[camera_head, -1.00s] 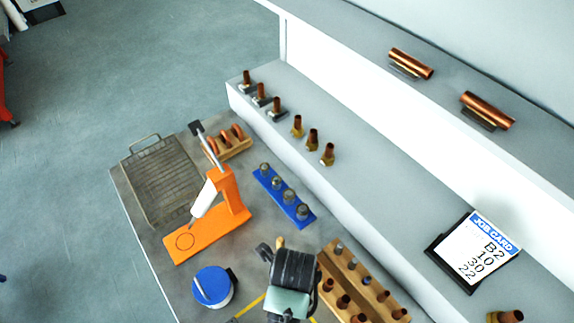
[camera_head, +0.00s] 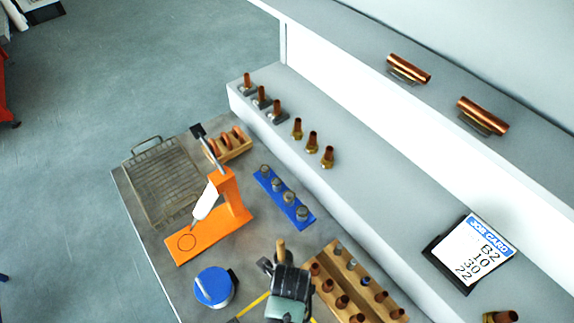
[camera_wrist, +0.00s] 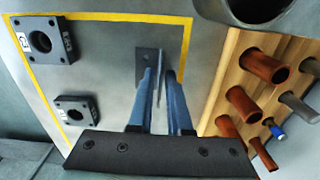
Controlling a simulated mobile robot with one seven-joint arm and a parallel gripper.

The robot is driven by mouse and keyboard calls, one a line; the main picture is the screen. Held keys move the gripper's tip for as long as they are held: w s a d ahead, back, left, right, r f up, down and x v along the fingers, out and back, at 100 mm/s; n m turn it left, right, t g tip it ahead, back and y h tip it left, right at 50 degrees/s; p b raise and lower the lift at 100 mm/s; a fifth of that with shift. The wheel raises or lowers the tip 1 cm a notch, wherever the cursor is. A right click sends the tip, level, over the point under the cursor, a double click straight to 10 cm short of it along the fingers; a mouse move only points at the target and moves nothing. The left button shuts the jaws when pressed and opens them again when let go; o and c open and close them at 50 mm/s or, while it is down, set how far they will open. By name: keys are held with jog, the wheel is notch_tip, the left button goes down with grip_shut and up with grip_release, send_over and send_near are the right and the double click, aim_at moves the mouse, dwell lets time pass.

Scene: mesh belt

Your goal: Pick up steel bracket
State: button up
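The steel bracket (camera_wrist: 148,57) shows in the wrist view as a grey plate with a small hole on the bench, with what looks like a thin upright flange beside it. My gripper (camera_wrist: 161,72) has its two blue fingers low over the bracket, one on either side of the flange. A narrow gap seems to show between the fingers, and I see no clear contact. In the head view my gripper (camera_head: 288,292) hangs over the front of the bench; the bracket is hidden there.
A wooden rack (camera_wrist: 232,80) with copper pieces stands close to the right of my fingers. Two black blocks with holes (camera_wrist: 42,40) (camera_wrist: 76,108) sit at the left, beside yellow tape. An orange stand (camera_head: 215,232) and blue round tin (camera_head: 214,286) are farther left.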

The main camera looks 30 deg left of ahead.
grip_shut()
jog(key=shift+r, duration=0.15)
dwell(1.2)
